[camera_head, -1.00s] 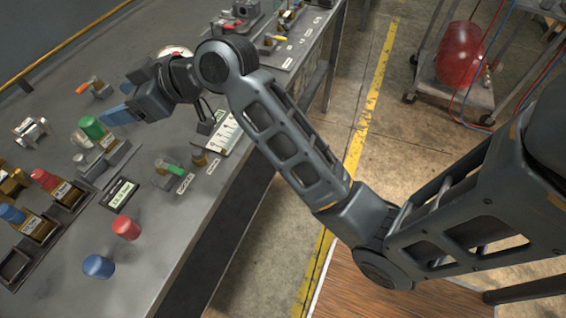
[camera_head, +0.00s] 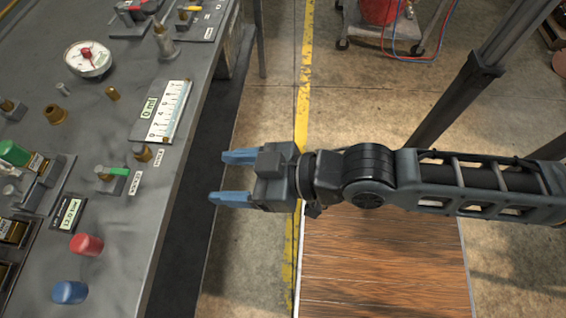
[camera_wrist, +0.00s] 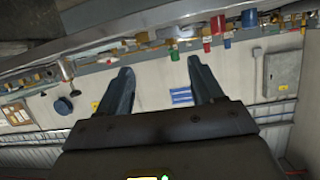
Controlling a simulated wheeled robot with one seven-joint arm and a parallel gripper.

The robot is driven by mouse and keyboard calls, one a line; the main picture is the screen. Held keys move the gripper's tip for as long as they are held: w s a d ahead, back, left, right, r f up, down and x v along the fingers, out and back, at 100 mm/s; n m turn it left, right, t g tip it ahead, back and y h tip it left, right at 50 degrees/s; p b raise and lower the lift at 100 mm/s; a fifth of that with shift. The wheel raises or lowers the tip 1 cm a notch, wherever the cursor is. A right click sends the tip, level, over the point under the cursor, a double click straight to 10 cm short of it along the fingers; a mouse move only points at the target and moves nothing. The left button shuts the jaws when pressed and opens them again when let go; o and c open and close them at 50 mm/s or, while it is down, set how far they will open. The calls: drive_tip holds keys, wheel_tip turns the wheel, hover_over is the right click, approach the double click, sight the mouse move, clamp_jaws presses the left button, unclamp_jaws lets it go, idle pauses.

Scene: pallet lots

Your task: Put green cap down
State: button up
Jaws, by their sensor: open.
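The green cap (camera_head: 14,153) lies at the left edge of the head view, on or in a grey holder on the bench; its exact seating is hard to tell. A small green cap also shows in the wrist view (camera_wrist: 185,29), far beyond the fingers. My gripper (camera_head: 232,177) is open and empty, with its blue fingers apart. It hangs over the floor to the right of the bench edge, well away from the cap.
The grey bench (camera_head: 130,255) fills the left side. A red cap (camera_head: 87,244) and a blue cap (camera_head: 70,292) stand near its front. A gauge (camera_head: 87,59) and a white scale plate (camera_head: 166,110) sit farther back. Open floor lies right of the bench.

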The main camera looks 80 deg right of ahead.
drive_tip(key=s+r+n, duration=0.1)
drive_tip(key=s+r, duration=0.4)
drive_tip(key=s, duration=0.5)
drive_tip(key=shift+a+r+t+y, duration=0.2)
drive_tip(key=shift+t+y, duration=0.1)
drive_tip(key=shift+y, duration=0.1)
idle(0.5)
